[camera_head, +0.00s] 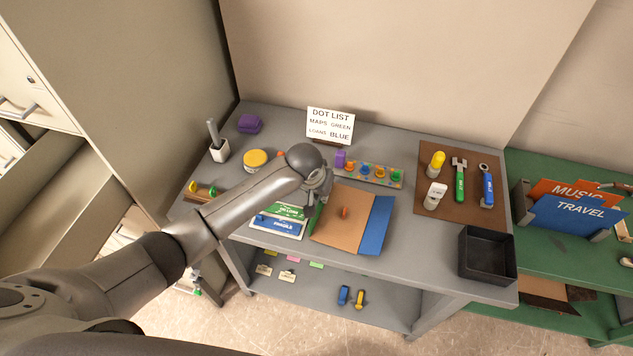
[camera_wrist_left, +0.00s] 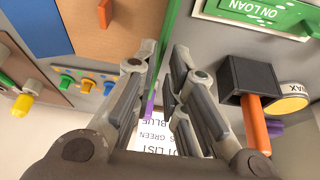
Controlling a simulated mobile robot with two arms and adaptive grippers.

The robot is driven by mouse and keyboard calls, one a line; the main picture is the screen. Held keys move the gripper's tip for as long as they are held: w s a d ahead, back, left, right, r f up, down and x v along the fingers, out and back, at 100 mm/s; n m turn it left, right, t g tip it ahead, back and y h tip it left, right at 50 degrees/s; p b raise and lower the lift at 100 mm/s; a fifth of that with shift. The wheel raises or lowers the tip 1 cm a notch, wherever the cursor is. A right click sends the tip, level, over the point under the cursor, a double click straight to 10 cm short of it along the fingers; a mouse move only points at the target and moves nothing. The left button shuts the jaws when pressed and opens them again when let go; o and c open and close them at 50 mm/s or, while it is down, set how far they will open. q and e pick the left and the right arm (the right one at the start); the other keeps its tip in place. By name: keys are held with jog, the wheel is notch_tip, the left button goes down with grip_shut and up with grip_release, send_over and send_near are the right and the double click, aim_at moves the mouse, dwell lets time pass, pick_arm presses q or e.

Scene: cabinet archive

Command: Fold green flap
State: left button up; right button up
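A brown folder (camera_head: 340,228) lies on the grey table, with an orange-red knob (camera_head: 345,212) on its panel. Its blue flap (camera_head: 376,225) lies spread out flat on the right. Its green flap (camera_head: 316,217) is at the left edge and looks raised, seen as a narrow strip. In the left wrist view the green flap (camera_wrist_left: 170,40) shows nearly edge-on between my fingers. My left gripper (camera_wrist_left: 165,52) is slightly open around it, with small gaps on both sides. My left arm and wrist partly hide the flap's far end in the head view. My right gripper is not in view.
Green and blue label cards (camera_head: 279,226) lie just left of the folder. A board with coloured knobs (camera_head: 368,174) and a dot-list sign (camera_head: 330,125) stand behind it. A brown tool mat (camera_head: 461,215) and black tray (camera_head: 487,254) are to the right.

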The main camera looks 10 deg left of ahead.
pick_arm(q)
jog(key=v, duration=0.9)
jog(key=shift+r, duration=0.2)
